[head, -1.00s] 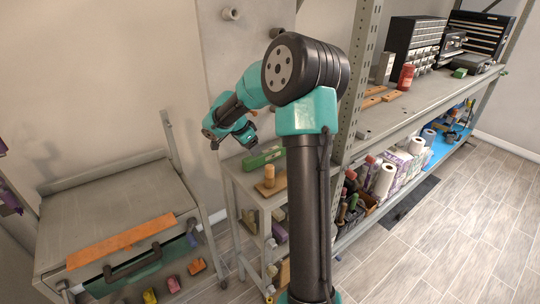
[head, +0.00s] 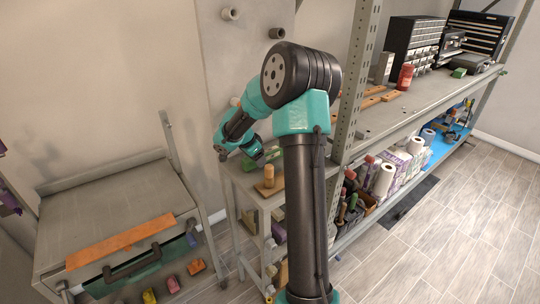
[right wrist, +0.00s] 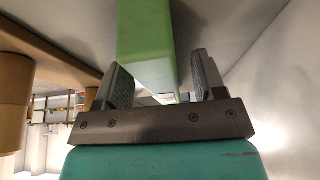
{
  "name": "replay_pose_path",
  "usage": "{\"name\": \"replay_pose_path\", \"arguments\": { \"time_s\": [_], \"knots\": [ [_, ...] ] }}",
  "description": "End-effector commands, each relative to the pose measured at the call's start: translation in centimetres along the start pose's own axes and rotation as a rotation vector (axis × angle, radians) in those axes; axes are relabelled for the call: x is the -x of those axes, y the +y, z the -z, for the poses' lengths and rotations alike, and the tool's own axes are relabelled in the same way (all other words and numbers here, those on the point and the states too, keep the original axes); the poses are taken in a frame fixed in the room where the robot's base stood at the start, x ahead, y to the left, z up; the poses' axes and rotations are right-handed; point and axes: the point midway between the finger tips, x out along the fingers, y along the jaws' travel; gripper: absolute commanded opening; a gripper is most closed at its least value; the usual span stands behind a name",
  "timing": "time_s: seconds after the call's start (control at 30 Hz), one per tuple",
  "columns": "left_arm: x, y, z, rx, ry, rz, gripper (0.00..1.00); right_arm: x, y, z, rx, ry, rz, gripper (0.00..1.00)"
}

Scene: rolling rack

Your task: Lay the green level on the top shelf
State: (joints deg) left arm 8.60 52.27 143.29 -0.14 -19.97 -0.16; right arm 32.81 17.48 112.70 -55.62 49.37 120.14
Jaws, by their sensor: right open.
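The green level (head: 272,154) lies on the top shelf (head: 243,178) of the small grey rolling rack, towards its back edge. My right gripper (head: 252,150) is down at the level and hides part of it in the head view. In the right wrist view the level (right wrist: 147,32) runs between the two open fingers (right wrist: 160,85), one on each side of it. I cannot tell whether either finger touches it. My left gripper is not in view.
A wooden block with an upright peg (head: 268,183) stands on the same shelf, in front of the level. A tall shelving unit (head: 352,145) rises close on the right. A grey cabinet (head: 110,205) with an orange-brown board (head: 120,240) stands on the left.

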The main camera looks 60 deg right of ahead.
Motion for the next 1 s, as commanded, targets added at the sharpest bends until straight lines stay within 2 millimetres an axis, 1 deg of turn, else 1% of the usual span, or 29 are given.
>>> {"name": "replay_pose_path", "arguments": {
  "time_s": [0.4,1.0],
  "knots": [
    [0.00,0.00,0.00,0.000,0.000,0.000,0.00,0.06,-0.02,-0.01,-0.001,0.000,0.001,0.63],
    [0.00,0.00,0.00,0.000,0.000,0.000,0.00,0.07,-0.02,-0.01,-0.001,0.000,0.001,0.05]
  ]
}}
